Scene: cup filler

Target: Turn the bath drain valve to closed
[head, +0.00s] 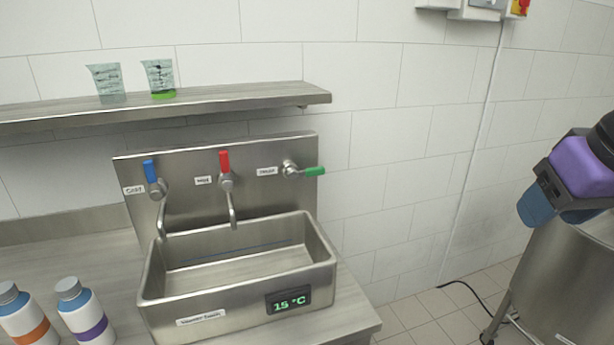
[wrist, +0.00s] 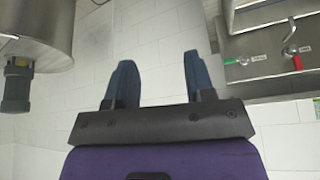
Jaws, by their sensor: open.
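The drain valve's green handle (head: 314,171) points sideways to the right from its metal fitting on the steel back panel (head: 262,153). The small label beside it is too blurred to read surely. The green handle also shows in the wrist view (wrist: 231,61), right of my fingers. The steel bath (head: 230,285) stands below the panel, and its display reads 15 °C. My gripper (head: 548,212) is at the far right in the head view, well apart from the valve. In the wrist view its blue fingers (wrist: 160,78) are spread with nothing between them.
A blue handle (head: 150,168) and a red handle (head: 224,161) stand upright over curved spouts. Two beakers (head: 106,83) (head: 158,79) stand on the shelf above. Two bottles (head: 22,315) (head: 86,310) stand left of the bath. A steel vat (head: 570,275) stands below my gripper.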

